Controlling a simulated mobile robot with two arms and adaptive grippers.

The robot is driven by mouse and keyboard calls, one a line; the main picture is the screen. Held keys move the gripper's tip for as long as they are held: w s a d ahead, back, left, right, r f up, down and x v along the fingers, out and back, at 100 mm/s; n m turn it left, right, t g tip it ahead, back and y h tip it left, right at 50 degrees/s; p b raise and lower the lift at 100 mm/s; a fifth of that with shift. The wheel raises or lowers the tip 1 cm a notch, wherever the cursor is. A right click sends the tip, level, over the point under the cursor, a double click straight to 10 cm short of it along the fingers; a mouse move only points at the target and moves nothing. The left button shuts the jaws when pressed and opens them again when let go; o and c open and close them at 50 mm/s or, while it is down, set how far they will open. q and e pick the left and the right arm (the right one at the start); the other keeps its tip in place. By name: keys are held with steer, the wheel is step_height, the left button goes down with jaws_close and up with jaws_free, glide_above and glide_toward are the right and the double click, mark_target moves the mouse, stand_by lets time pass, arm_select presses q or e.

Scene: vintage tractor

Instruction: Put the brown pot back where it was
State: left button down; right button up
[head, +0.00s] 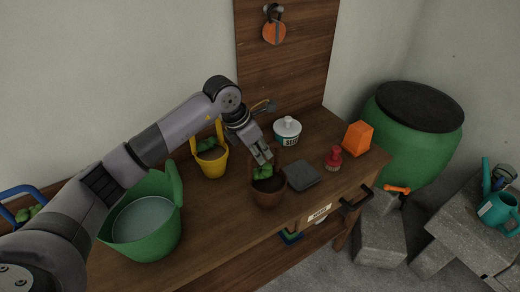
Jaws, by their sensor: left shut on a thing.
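The brown pot (268,195) stands upright near the front edge of the wooden bench, with dark soil and a green plant in it. My left gripper (263,160) comes down from behind and above and is shut at the pot's back rim. The fingertips partly overlap the plant, so the exact grip is hard to see. Whether the pot's base touches the bench top is hard to tell. My right gripper does not show.
A yellow bucket (211,165) with a plant and a green tub (148,222) stand to the left. A grey slab (301,175) lies close right of the pot. A white seed tin (287,131), red object (333,158) and orange block (357,137) stand farther right on the bench (230,222).

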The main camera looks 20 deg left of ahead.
arm_select(q)
steer(key=shift+f, duration=0.2)
steer(key=c, duration=1.6)
jaws_free()
steer(key=shift+o, duration=0.2)
steer(key=shift+r, duration=0.2)
steer(key=b+v, duration=0.3)
steer(key=v, duration=0.8)
steer(key=shift+s+a+r, duration=0.15)
steer(key=shift+r, duration=0.2)
